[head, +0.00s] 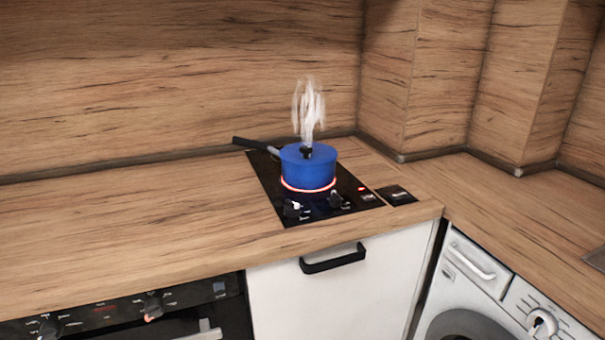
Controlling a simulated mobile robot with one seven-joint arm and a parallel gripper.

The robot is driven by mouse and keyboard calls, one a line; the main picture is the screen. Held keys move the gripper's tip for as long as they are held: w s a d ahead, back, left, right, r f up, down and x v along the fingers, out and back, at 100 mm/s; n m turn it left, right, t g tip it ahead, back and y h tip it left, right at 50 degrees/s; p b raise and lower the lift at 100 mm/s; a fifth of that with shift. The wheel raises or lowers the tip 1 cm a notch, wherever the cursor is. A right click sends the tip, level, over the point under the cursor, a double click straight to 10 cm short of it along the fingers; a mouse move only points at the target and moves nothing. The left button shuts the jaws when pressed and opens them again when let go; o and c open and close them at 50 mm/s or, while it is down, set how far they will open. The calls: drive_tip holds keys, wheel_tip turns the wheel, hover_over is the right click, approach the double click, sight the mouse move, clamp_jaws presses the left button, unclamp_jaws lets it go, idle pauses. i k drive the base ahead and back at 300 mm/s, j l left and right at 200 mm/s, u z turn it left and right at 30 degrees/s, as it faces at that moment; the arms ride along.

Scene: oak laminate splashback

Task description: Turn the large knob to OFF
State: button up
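A black two-knob hob (262,177) is set in the wooden worktop. Its left knob (293,209) has a bright, light-coloured top, and its right knob (335,199) is dark. I cannot tell from this view which knob is larger, and their markings are too small to read. A blue pot (308,168) with a lid and a black handle stands on the hob over a glowing red ring, with steam rising from it. A small red light (362,189) shows at the hob's right. My gripper is not in view.
A small black panel (396,195) lies right of the hob. Below are an oven (110,312) with knobs, a white cabinet front with a black handle (333,259), and a washing machine (478,280). The worktop left of the hob is clear. Wooden splashback walls stand behind.

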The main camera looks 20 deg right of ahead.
sight(292, 210)
drive_tip(key=i, duration=0.4)
drive_tip(key=i+z, duration=0.1)
drive_tip(key=z, duration=1.5)
